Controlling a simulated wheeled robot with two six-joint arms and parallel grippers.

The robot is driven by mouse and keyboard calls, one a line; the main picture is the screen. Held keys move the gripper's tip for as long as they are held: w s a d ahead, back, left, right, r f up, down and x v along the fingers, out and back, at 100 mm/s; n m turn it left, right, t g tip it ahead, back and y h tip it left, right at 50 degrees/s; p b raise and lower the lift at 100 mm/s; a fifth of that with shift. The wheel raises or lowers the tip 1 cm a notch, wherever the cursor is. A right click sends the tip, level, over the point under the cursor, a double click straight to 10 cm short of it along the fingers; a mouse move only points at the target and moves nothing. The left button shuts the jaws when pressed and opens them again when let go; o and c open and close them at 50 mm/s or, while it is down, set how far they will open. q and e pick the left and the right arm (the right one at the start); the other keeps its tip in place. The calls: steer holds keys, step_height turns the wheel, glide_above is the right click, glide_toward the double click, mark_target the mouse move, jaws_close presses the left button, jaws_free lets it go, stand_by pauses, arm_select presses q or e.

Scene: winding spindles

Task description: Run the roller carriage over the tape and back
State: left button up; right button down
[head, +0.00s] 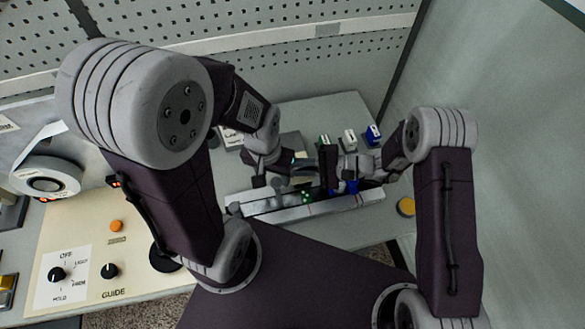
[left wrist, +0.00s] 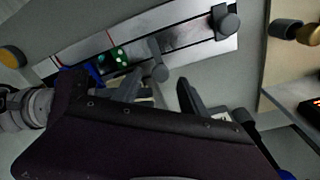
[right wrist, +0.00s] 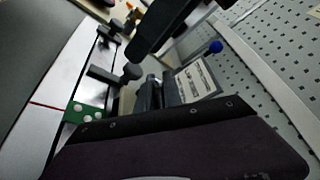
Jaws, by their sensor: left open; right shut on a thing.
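A long pale splicing plate (head: 270,204) lies on the bench with a dark tape strip along it. It also shows in the left wrist view (left wrist: 183,28) and right wrist view (right wrist: 52,88). A green piece with white dots (left wrist: 118,57) sits on the strip near a red line. Dark clamps with round knobs (left wrist: 226,22) stand along the plate. My left gripper (left wrist: 160,92) is open beside the plate, near a clamp. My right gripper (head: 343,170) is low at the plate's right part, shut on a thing. A blue part (head: 352,187) shows under it, seemingly the roller carriage; fingers hide most of it.
Green, white and blue blocks (head: 349,137) stand behind the plate. A yellow button (head: 406,206) is at the right. A control panel with knobs (head: 110,270) and a white tape roll (head: 47,180) are at the left. A perforated wall (head: 290,65) closes the back.

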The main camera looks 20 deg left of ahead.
steer(key=c, duration=1.8)
jaws_free()
steer(key=shift+o, duration=0.2)
steer(key=shift+w+a+f, duration=0.1)
steer(key=shift+w, duration=0.05)
steer(key=b+v, duration=0.1)
steer(key=v, duration=0.8)
